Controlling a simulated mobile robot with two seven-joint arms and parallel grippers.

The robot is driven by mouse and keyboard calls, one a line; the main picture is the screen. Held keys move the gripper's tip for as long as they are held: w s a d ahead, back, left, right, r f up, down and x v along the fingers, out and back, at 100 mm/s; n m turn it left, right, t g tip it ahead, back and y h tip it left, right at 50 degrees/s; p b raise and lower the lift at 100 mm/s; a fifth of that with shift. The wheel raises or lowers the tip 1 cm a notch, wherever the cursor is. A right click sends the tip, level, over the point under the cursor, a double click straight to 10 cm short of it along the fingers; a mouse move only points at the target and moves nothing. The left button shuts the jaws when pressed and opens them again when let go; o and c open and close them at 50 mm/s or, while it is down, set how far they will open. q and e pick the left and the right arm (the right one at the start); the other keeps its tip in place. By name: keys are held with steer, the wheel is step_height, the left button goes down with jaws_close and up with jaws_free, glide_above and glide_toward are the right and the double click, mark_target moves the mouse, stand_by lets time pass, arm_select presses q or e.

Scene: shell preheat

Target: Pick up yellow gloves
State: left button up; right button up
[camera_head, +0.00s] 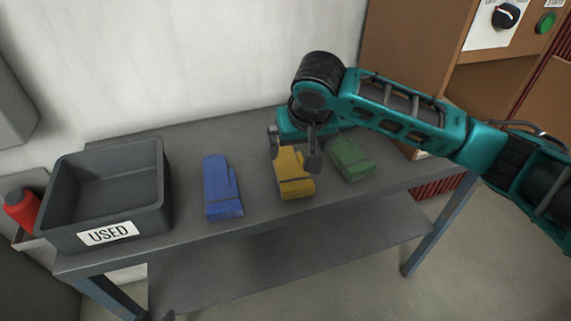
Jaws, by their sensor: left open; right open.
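The yellow gloves (293,186) lie on the grey table, between blue gloves (221,187) on the left and green gloves (351,157) on the right. My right gripper (294,158) is over the far part of the yellow gloves, pointing down. It is open, with one finger at each side of them. The gripper hides their far end, and I cannot tell whether the fingers touch them. My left gripper cannot be made out.
A dark grey bin (107,197) labelled USED stands at the table's left end. The table (255,217) has a lower shelf (290,262). A brown cabinet (415,45) with a knob and green button stands at the right. A red object (21,208) is at the far left.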

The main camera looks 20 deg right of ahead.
mark_target(290, 165)
steer(key=x, duration=0.4)
steer(key=shift+f, duration=0.35)
steer(key=shift+w+a+b+x, duration=0.15)
steer(key=shift+b+x, duration=0.15)
steer(key=shift+x, duration=1.15)
steer(key=shift+w+a+b+x, duration=0.15)
steer(key=shift+b+x, duration=0.1)
steer(key=shift+x, duration=1.2)
steer(key=shift+r, duration=0.1)
steer(key=shift+c, duration=0.3)
steer(key=c, duration=1)
steer(key=shift+r, duration=0.1)
